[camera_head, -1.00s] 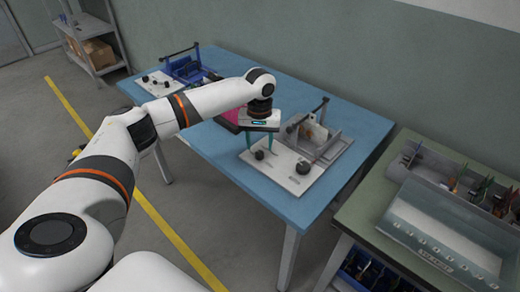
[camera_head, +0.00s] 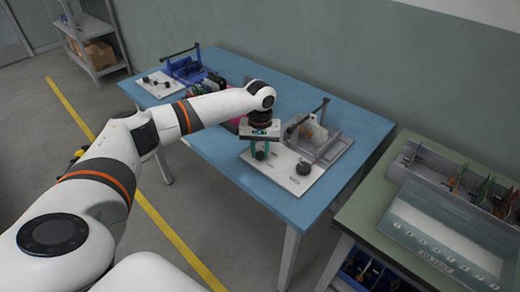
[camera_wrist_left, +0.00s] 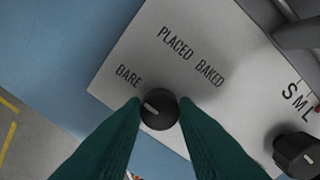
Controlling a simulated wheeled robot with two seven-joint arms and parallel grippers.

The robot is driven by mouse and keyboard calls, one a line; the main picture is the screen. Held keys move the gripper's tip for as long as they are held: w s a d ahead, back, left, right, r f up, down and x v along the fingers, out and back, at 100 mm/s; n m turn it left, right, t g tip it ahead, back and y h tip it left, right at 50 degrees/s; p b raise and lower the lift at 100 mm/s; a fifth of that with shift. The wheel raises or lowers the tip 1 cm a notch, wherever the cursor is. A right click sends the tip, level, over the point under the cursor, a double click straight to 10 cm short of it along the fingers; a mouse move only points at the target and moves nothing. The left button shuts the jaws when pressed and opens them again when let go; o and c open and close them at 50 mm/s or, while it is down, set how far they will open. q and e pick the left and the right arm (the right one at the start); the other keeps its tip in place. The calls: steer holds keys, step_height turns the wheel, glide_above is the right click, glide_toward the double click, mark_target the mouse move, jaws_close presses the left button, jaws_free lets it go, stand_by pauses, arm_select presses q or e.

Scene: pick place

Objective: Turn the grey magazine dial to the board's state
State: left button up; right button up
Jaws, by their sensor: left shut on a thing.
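My left gripper (camera_head: 260,153) points down with its two teal fingers closed on the black knob (camera_wrist_left: 159,110) of a dial on a white plate (camera_head: 282,172). In the left wrist view the plate reads BARE, PLACED and BAKED around this knob, and its white mark points up-left, toward the BARE side. A second dark knob (camera_head: 303,168) on the plate, by the letters S M L, stands free; it also shows in the left wrist view (camera_wrist_left: 298,153). The grey magazine (camera_head: 325,147) stands behind the plate. Some board pieces (camera_head: 312,131) show at it, too small to read. My right gripper is out of view.
A blue magazine (camera_head: 185,68) with its own white dial plate (camera_head: 158,85) stands at the far left of the blue table (camera_head: 345,105). A pink thing (camera_head: 235,122) is partly hidden behind my arm. A green bench (camera_head: 350,215) at right holds a grey rack and a clear-sided tray.

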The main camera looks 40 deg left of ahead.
arm_select(q)
steer(key=shift+r+p, duration=0.15)
steer(key=shift+p, duration=0.4)
steer(key=m+p, duration=0.3)
steer(key=p, duration=0.3)
steer(key=shift+s+r+m+p, duration=0.1)
steer(key=shift+r+m+p, duration=0.05)
steer(key=shift+m+p, duration=0.85)
steer(key=shift+m, duration=0.2)
steer(key=m+p, duration=0.1)
steer(key=m, duration=0.1)
steer(key=shift+f+m, duration=0.2)
steer(key=shift+m, duration=0.2)
steer(key=m+p, duration=0.1)
steer(key=m, duration=0.1)
steer(key=shift+m, duration=0.4)
steer(key=m+p, duration=0.1)
steer(key=m, duration=0.6)
steer(key=shift+f, duration=0.1)
steer(key=m, duration=0.4)
steer(key=shift+m, duration=0.3)
steer(key=m, duration=0.4)
steer(key=shift+w+m, duration=0.2)
steer(key=shift+m, duration=0.1)
steer(key=m+b, duration=0.1)
steer(key=m, duration=0.3)
steer(key=shift+m+b, duration=0.4)
steer(key=shift+m, duration=1.8)
